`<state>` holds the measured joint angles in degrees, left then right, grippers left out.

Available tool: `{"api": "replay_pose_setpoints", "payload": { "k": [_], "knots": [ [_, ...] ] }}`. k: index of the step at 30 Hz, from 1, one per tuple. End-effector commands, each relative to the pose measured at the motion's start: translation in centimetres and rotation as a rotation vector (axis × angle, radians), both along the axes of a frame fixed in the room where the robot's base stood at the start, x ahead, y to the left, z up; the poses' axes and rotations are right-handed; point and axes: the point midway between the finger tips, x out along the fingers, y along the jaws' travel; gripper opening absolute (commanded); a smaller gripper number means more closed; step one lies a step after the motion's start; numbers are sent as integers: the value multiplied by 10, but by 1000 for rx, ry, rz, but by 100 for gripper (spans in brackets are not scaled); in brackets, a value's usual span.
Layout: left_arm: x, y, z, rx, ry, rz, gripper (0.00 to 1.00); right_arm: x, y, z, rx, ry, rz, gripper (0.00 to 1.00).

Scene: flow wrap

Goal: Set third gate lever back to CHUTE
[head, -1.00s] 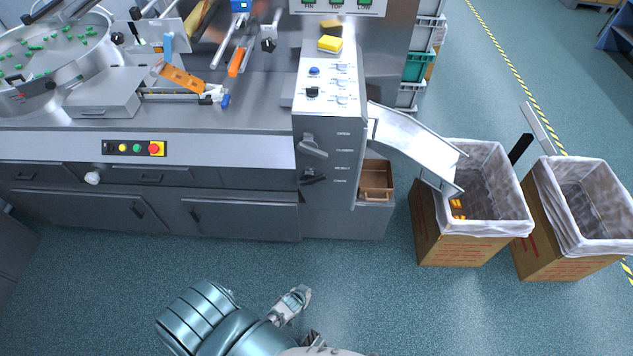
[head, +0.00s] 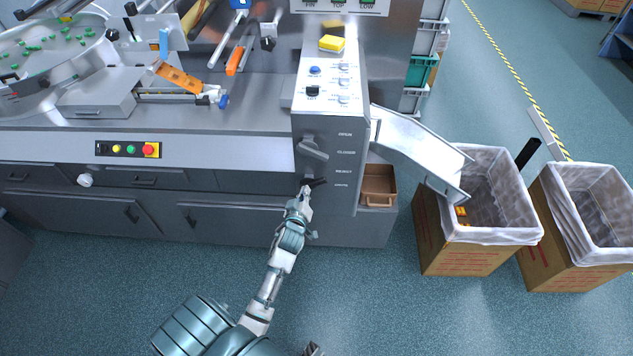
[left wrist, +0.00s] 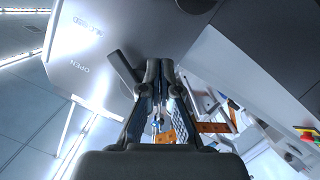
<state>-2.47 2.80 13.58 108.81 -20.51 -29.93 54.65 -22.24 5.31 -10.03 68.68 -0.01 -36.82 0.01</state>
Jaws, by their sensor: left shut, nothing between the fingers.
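Small labels run down the right side; the lowest seems to read CHUTE (head: 341,185). My left gripper (head: 305,190) is at the dark lever's left end, shut and empty; whether it touches is unclear. In the left wrist view, the shut fingers (left wrist: 157,75) stand just beside a dark lever (left wrist: 123,70), near an OPEN label (left wrist: 80,67).
A metal chute (head: 415,145) slopes right into a lined carton (head: 455,250) holding orange pieces. A second lined carton (head: 565,265) stands beside it. A brown bin (head: 378,186) sits right of the cabinet. The floor in front is clear.

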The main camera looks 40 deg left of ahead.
Motion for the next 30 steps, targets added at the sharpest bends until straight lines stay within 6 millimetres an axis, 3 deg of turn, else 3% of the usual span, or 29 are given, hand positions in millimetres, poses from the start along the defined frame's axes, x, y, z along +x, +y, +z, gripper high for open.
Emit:
{"api": "replay_pose_setpoints", "payload": {
  "k": [8,20,24,30],
  "knots": [
    [17,8,-4,4,1,-2,0,4,1,1,1,-3,0,42],
    [91,42,-23,4,2,-1,0,24,4,18,3,-15,-5,42],
    [95,30,-44,0,4,-2,0,33,6,27,4,-20,-7,42],
    [99,23,-56,0,1,-2,0,41,7,37,5,-24,-8,42]
  ]
}}
